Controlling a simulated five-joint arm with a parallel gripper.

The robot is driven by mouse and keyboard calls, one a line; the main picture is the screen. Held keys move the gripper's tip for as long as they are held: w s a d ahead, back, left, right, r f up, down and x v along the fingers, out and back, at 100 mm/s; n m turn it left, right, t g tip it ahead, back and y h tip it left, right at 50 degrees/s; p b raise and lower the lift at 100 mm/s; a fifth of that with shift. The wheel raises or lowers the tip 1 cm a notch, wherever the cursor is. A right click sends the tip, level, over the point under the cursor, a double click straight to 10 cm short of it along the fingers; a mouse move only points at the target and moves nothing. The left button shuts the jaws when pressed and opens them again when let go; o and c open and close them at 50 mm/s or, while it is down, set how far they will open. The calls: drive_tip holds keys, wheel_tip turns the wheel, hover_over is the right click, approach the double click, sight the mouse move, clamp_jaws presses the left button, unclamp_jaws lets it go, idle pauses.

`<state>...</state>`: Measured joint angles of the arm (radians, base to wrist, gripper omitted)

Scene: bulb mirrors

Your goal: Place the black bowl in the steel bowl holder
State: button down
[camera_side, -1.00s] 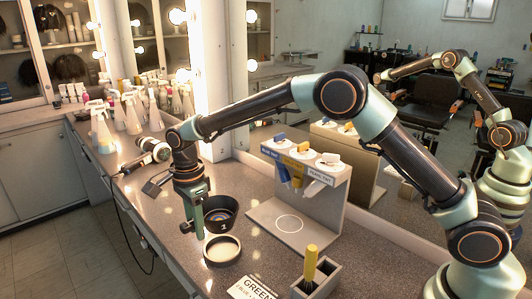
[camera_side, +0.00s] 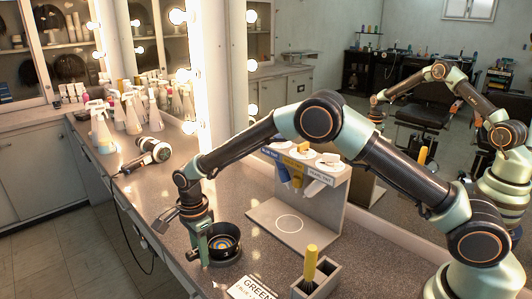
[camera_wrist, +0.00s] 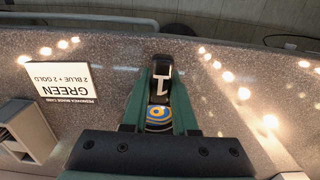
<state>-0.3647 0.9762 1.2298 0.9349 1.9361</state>
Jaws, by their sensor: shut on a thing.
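The black bowl (camera_side: 224,243), with blue and gold rings inside, is upright near the front edge of the counter.
A card reading GREEN (camera_side: 252,289) and a brush box (camera_side: 316,278) are in front. A hair dryer (camera_side: 153,151) and spray bottles are at the back left.

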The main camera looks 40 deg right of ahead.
drive_tip(key=shift+f, duration=0.1)
drive_tip(key=c, duration=0.7)
unclamp_jaws()
